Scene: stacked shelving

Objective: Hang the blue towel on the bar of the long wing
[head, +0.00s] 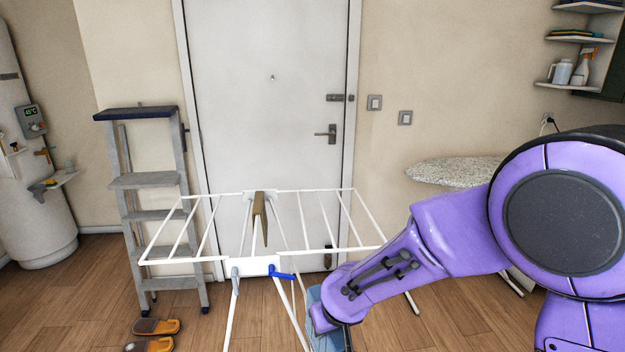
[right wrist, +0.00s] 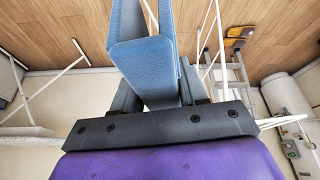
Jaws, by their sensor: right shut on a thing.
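The white drying rack (head: 250,268) stands in front of the door with two wings spread level. Its right wing (head: 340,247) looks somewhat longer than its left wing (head: 185,261). My right gripper (head: 333,322) is low, in front of the right wing and below its level in the picture. It is shut on the blue towel (head: 313,300), which shows partly beside and below it. In the right wrist view the folded towel (right wrist: 148,60) sticks out from between the fingers (right wrist: 158,95). My left gripper is out of view.
A brown flat item (head: 260,218) hangs at the rack's middle. A stepladder (head: 143,182) and orange slippers (head: 156,327) are at left. An ironing board (head: 455,171) stands at right behind my arm. A water heater (head: 38,190) is far left.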

